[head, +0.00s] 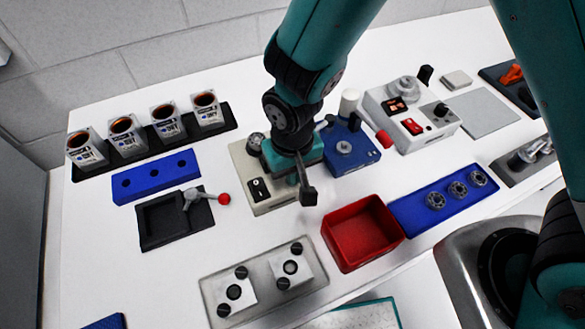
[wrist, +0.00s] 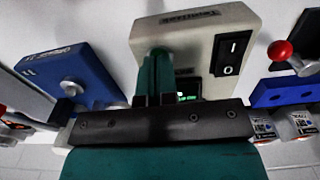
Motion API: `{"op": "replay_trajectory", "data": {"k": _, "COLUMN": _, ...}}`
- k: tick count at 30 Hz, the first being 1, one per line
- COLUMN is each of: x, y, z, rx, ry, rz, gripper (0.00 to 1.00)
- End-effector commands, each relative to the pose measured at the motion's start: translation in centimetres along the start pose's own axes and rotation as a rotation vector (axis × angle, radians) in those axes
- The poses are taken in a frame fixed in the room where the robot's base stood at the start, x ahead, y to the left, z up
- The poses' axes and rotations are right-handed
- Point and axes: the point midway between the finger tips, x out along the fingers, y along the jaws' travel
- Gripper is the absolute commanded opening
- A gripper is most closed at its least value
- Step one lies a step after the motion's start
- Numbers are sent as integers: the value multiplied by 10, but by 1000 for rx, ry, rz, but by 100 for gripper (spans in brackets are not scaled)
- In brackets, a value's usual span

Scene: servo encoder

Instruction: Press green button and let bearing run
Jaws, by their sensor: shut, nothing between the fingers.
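A beige box (head: 262,182) with a black rocker switch (head: 259,189) stands in the middle of the table. It also shows in the wrist view (wrist: 205,30), with the rocker switch (wrist: 232,55) marked by white symbols. A small bright green lit spot (wrist: 187,97) shows on the box, partly behind my gripper; I cannot tell whether it is a button or a display. My gripper (head: 307,193) is shut and empty above the box's right side, and its fingers (wrist: 155,75) overlap the box in the wrist view. Contact cannot be told. Several bearings (head: 458,190) lie on a blue plate (head: 410,208).
A blue device (head: 365,158) stands close on the right of the box. A red bin (head: 362,232) is in front, and a black tray with a red-knobbed lever (head: 224,199) is to the left. A white machine with a red switch (head: 412,127) stands at the back right.

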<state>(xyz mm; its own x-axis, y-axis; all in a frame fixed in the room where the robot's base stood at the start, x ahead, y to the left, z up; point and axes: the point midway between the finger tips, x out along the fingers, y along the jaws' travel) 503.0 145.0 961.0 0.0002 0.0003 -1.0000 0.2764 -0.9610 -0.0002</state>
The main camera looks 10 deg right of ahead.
Motion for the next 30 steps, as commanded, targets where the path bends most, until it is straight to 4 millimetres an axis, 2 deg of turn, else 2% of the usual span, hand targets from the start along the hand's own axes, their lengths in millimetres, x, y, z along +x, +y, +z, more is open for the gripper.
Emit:
{"op": "replay_trajectory", "data": {"k": 4, "x": 3, "y": 0, "z": 0, "rx": 0, "ry": 0, "rz": 0, "gripper": 0}}
{"op": "replay_trajectory", "data": {"k": 9, "x": 21, "y": 0, "z": 0, "rx": 0, "ry": -1, "rz": 0, "gripper": 0}}
{"op": "replay_trajectory", "data": {"k": 20, "x": 21, "y": 0, "z": 1, "rx": 0, "ry": -2, "rz": 0, "gripper": 0}}
{"op": "replay_trajectory", "data": {"k": 25, "x": 0, "y": 0, "z": 2, "rx": 1, "ry": 1, "rz": -1, "gripper": 0}}
{"op": "replay_trajectory", "data": {"k": 30, "x": -40, "y": 1, "z": 1, "rx": 2, "ry": 13, "rz": -5, "gripper": 0}}
